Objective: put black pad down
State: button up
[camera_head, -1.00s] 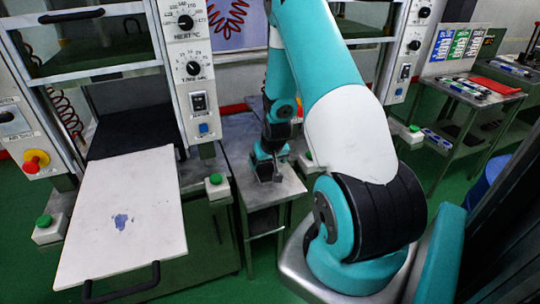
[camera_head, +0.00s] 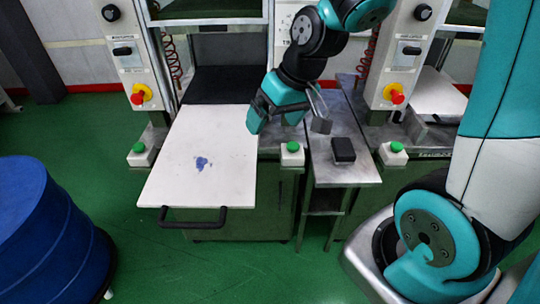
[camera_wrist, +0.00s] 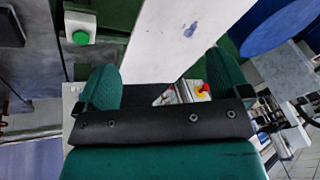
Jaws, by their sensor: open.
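A small black pad (camera_head: 343,150) lies on the small metal table (camera_head: 345,176) between the two presses, near the middle of its top. A dark shape at the left edge of the wrist view may be the same pad. My gripper (camera_head: 276,116) is to the left of the pad and apart from it, near the right edge of the white plate. In the wrist view my gripper (camera_wrist: 163,82) shows its two green fingers spread, with nothing held between them.
The white plate (camera_head: 180,180) with a blue patch (camera_head: 202,163) sticks out from the press, its black handle (camera_head: 192,222) in front. Green buttons (camera_head: 292,147) flank the table. A blue drum (camera_head: 50,230) stands at left; green floor is clear between.

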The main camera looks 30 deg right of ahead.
jog(key=s+a+r+n+g, duration=0.1)
jog(key=s+a+r+n, duration=0.2)
jog(key=s+a, duration=0.2)
jog(key=s+a+r+n+g+y, duration=0.1)
jog(key=s+a+r+n+g, duration=0.1)
jog(key=s+a, duration=0.4)
jog(key=s+r+n, duration=0.1)
jog(key=s, duration=0.3)
jog(key=shift+r, duration=0.4)
